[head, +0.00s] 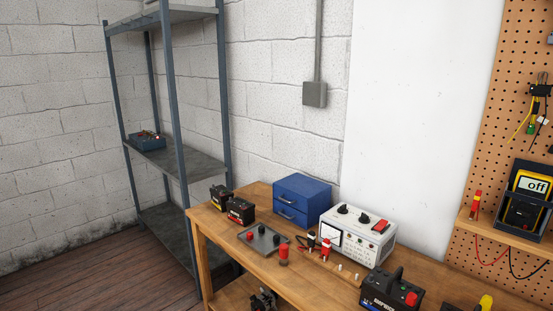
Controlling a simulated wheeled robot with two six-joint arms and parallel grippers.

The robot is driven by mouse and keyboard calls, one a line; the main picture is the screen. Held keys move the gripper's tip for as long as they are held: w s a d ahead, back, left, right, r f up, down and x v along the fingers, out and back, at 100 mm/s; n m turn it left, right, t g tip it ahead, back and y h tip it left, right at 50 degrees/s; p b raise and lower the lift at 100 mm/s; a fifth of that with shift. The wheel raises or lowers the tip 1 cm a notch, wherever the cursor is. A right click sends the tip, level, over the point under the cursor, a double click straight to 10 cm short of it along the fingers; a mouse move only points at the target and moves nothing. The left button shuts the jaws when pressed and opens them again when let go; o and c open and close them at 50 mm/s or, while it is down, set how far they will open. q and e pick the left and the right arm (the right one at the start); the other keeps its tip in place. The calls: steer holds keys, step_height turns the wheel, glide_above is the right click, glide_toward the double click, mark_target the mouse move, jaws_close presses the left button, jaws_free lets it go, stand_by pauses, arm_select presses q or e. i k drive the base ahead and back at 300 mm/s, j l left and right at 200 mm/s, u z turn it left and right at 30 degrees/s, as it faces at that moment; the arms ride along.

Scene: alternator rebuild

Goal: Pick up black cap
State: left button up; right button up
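Neither of my grippers is in the head view.
Two black batteries (240,211) stand left of the tray. A blue drawer box (302,199), a white meter unit (357,232) and a black device with a handle (388,292) stand on the bench. A metal shelf (172,156) with a blue bin (147,142) is at left; a pegboard (505,80) is at right.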

mark_target(275, 237)
steer(key=i+l+z, duration=0.1)
steer(key=i+z, duration=0.5)
steer(key=z, duration=0.15)
